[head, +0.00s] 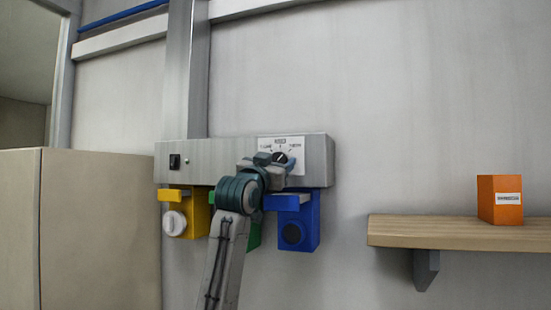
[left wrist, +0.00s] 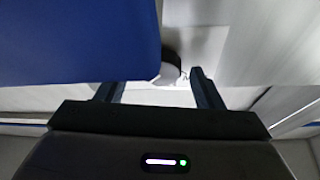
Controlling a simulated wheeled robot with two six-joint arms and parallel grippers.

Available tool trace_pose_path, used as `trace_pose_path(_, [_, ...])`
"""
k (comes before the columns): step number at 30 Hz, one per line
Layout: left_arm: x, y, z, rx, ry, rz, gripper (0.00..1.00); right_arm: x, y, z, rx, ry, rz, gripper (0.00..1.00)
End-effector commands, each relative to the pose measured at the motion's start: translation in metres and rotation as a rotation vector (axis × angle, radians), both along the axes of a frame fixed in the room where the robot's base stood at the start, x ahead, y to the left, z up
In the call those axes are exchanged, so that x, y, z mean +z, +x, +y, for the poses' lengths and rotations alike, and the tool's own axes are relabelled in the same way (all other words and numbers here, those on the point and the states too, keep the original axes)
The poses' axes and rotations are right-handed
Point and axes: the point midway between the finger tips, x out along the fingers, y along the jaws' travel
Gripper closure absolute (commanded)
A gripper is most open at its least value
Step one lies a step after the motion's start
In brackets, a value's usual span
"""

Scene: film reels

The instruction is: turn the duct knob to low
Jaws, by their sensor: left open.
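The duct knob (head: 281,157) is a small dark dial on a white label plate (head: 297,145), at the right of a metal panel box on the wall. The plate has small markings at left, top and right, too small to read surely. My left gripper (head: 274,161) is open in front of the knob and partly covers it. Whether its fingers touch the knob, and where the knob points, I cannot tell. In the left wrist view the open fingers (left wrist: 157,92) stand apart with a pale surface between them. My right gripper is not in view.
Below hang a yellow box (head: 197,212), a green box (head: 255,232) mostly behind my arm, and a blue box (head: 308,222), large in the left wrist view (left wrist: 75,40). A shelf (head: 460,232) holds an orange box (head: 500,200).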

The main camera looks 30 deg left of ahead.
Motion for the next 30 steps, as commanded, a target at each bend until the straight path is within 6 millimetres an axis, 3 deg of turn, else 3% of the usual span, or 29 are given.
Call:
trace_pose_path(5, [-0.001,0.0,0.0,0.0,0.0,0.0,0.39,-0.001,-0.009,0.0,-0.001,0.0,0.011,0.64])
trace_pose_path(12, [-0.001,0.0,0.0,0.0,0.0,0.0,0.84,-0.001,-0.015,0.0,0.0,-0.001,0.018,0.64])
trace_pose_path(20, [-0.002,0.0,-0.001,-0.002,-0.022,-0.005,0.84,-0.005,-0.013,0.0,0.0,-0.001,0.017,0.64])
trace_pose_path(30, [-0.004,-0.001,-0.002,-0.001,-0.203,-0.052,0.84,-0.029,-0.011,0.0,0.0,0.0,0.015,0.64])
